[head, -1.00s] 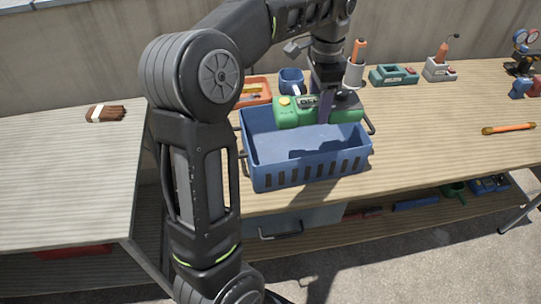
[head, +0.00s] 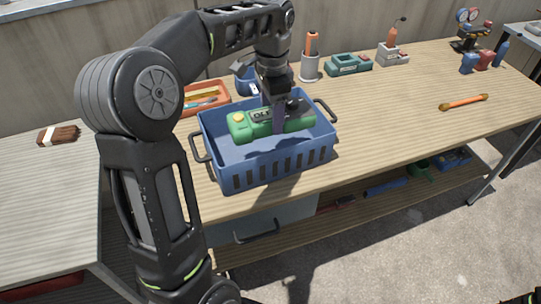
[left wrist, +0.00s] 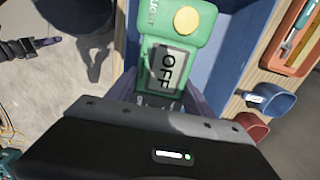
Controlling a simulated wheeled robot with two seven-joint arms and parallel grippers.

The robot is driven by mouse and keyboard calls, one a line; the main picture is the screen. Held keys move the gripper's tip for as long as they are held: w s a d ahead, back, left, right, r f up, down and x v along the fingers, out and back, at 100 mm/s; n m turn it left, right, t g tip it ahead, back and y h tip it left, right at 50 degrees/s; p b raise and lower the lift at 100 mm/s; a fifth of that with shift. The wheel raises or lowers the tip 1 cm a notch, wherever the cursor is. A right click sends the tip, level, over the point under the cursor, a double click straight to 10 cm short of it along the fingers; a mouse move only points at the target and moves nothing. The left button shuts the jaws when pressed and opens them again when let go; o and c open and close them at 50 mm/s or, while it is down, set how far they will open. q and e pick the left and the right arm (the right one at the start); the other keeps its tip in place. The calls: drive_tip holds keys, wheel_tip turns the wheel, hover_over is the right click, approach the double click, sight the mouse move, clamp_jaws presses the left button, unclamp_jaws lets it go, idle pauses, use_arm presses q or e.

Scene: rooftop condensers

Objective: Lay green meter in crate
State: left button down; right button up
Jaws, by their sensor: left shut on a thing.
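The green meter (head: 268,122) has a yellow knob and a small display. In the left wrist view the meter (left wrist: 190,45) shows the word OFF on its display. My left gripper (head: 278,124) is shut on the meter from above. It holds the meter over the blue crate (head: 285,170), within the outline of its rim. Whether the meter touches the crate's floor I cannot tell. The crate has slotted sides and dark handles, and no other thing shows inside it. My right gripper does not show clearly in the head view.
The crate stands on a wooden workbench (head: 400,115). Behind it are an orange tray (head: 207,97), a blue mug (head: 244,80), a grey holder (head: 310,68) and a teal device (head: 348,65). An orange-handled tool (head: 464,102) lies at right.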

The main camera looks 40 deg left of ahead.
use_arm(q)
wheel_tip(320, 180, down, 8)
drive_tip(key=shift+f, duration=0.25)
drive_tip(key=shift+f, duration=2.25)
drive_tip(key=shift+b, duration=0.3)
drive_tip(key=shift+f, duration=0.15)
drive_tip(key=c, duration=0.7)
unclamp_jaws()
wheel_tip(320, 180, up, 12)
drive_tip(key=shift+r+p, duration=0.15)
drive_tip(key=shift+p, duration=0.15)
